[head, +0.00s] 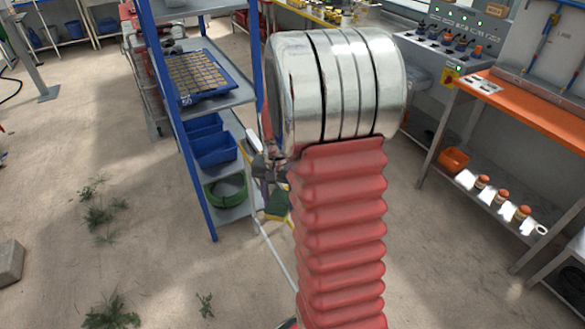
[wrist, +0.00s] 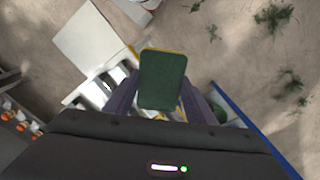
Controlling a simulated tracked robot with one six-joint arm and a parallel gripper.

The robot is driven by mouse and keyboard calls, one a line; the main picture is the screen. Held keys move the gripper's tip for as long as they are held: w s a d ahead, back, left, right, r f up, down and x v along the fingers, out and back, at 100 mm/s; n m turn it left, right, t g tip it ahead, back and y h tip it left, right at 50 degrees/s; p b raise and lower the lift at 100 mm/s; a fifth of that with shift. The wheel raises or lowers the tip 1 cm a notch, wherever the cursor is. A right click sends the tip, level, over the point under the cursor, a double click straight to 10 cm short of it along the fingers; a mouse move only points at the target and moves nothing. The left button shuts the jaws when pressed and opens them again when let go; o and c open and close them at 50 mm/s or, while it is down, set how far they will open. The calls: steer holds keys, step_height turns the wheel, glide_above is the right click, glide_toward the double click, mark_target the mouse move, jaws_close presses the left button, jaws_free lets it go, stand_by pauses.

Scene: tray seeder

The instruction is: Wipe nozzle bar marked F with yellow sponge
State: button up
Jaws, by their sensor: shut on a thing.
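A sponge with a dark green face (wrist: 163,82) and a thin yellow edge is between the two fingers of my gripper (wrist: 160,98) in the wrist view. My gripper is shut on it. In the head view my gripper (head: 270,168) is partly hidden behind my red arm sleeve, and the green and yellow sponge (head: 277,206) shows just below it, in front of the blue rack. It is held in the air. No nozzle bar with a readable F shows in either view; my arm covers the middle of the head view.
A blue rack (head: 181,175) with a seed tray (head: 201,77) and blue bins (head: 214,150) stands close left of my gripper. An orange-topped bench (head: 530,108) stands at the right. A control panel (head: 450,40) is behind. Open floor lies at the left.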

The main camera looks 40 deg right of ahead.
steer(key=w+a+r+n, duration=0.1)
steer(key=w+a+n, duration=0.4)
steer(key=a, duration=0.6)
steer(key=w+a+r+n, duration=0.2)
steer(key=w+a+n, duration=0.4)
steer(key=a, duration=0.5)
steer(key=shift+w+a, duration=0.15)
steer(key=shift+w, duration=1)
